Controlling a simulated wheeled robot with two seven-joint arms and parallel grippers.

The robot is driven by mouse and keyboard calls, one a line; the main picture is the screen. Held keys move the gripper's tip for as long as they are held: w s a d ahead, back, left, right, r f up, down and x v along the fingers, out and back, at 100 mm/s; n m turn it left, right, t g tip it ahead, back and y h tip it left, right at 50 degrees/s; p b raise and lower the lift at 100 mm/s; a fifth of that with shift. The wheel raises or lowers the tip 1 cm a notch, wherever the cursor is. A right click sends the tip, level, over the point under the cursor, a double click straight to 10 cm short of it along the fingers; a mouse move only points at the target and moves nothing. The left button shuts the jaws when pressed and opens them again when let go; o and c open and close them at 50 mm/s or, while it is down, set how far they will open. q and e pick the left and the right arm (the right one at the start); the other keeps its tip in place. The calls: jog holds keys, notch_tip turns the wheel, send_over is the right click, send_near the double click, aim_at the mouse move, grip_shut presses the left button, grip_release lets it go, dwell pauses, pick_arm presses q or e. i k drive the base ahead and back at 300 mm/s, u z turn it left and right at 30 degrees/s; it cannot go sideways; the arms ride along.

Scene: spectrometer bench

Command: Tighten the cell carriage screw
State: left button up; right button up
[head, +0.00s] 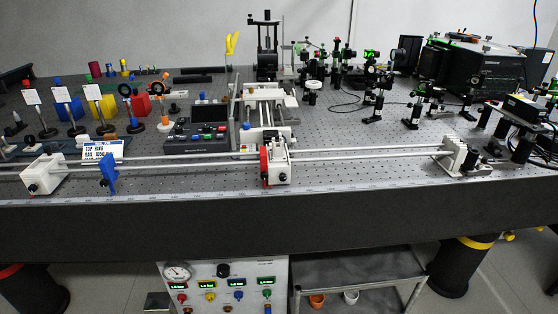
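A white carriage (278,163) with a red round part (264,166) on its left side sits on the twin rails near the front edge of the bench, about mid-picture. I take it to be the cell carriage, though no label on it is readable. A small dark knob (283,179) shows low on its front face; I cannot tell whether it is the screw or how tight it is. A blue clamp-like piece (108,172) sits on the rails further left. Neither of my grippers is in view.
White end blocks (43,174) and (456,156) hold the rails (365,153). Behind stand a control box with a screen (208,113), a white slide stage (265,95) and several optic mounts. The bench's right front is mostly clear. A gauge panel (222,285) stands below.

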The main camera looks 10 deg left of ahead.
aim_at(282, 176)
jog(key=u, duration=0.55)
jog(key=k, duration=1.3)
jog(key=u, duration=1.05)
jog(key=i, duration=1.1)
jog(key=z, duration=0.7)
